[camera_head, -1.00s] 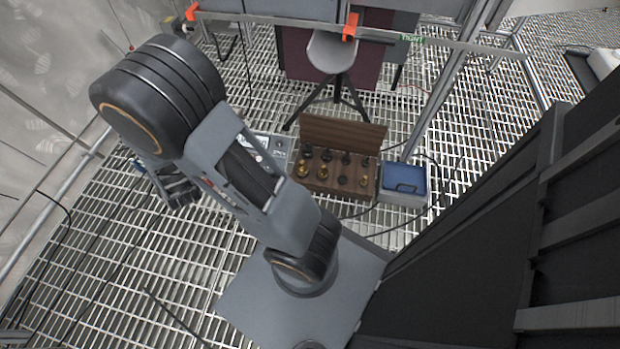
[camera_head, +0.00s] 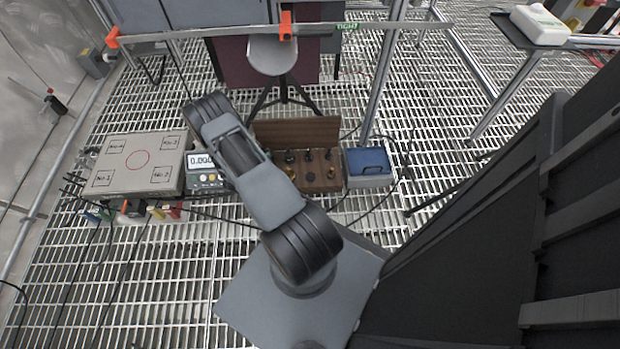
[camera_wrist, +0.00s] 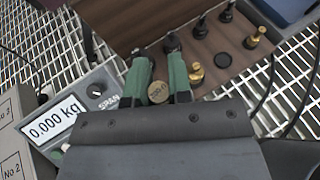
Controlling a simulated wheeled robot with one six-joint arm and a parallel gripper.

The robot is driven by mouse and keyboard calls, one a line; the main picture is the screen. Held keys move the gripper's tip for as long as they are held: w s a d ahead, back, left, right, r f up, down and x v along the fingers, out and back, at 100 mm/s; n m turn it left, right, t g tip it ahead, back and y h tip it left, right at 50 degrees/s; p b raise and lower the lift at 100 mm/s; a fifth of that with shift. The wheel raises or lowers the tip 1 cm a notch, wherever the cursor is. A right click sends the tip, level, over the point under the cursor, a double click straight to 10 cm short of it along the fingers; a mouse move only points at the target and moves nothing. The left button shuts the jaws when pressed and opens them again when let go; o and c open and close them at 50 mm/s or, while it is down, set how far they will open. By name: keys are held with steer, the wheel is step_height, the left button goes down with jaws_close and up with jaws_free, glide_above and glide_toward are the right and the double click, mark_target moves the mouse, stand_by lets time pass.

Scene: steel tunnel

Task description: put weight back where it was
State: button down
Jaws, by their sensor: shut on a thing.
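My gripper (camera_wrist: 158,72) has green fingers and is shut on a brass weight (camera_wrist: 158,93) with a marked round top, in the wrist view. The weight is between the fingers, over or near the left part of the wooden weight box (camera_wrist: 213,43). I cannot tell whether it touches the box. Other weights stand in the box: a brass one (camera_wrist: 255,38) at the right, another brass one (camera_wrist: 195,72) close beside the right finger, and several dark ones. A round black spot (camera_wrist: 222,61) lies between the brass ones. In the head view my arm hides the gripper and part of the box (camera_head: 332,183).
A scale display (camera_head: 206,172) reading zero stands left of the box, with a square weighing platform (camera_head: 130,182) beyond it. A blue-lidded box (camera_head: 368,163) stands close on the right. A stool (camera_head: 273,54) is behind. Cables lie on the grating.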

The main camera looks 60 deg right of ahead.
steer(key=s+d+f+m+g+b, duration=0.1)
steer(key=s+d+f+b, duration=0.1)
steer(key=s+d+f, duration=0.2)
steer(key=s+d+f+g+b, duration=0.1)
steer(key=s+d+f+b, duration=0.1)
steer(key=s+d+f, duration=0.2)
steer(key=s+d+f+m+g+b, duration=0.1)
steer(key=s+d+f+b, duration=0.1)
steer(key=s+d+f, duration=0.2)
steer(key=shift+s+d+f+m+b, duration=0.1)
steer(key=shift+d+f+m+b, duration=0.1)
steer(key=shift+d+f, duration=0.55)
steer(key=shift+s+d+f+m+b, duration=0.15)
steer(key=shift+d+f, duration=0.4)
steer(key=shift+d, duration=0.3)
steer(key=f, duration=0.1)
steer(key=f+b, duration=0.2)
steer(key=f, duration=0.1)
steer(key=shift+s+d, duration=0.1)
steer(key=shift+d, duration=0.2)
steer(key=c, duration=1)
jaws_free()
steer(key=shift+f, duration=0.1)
steer(key=shift+c, duration=0.2)
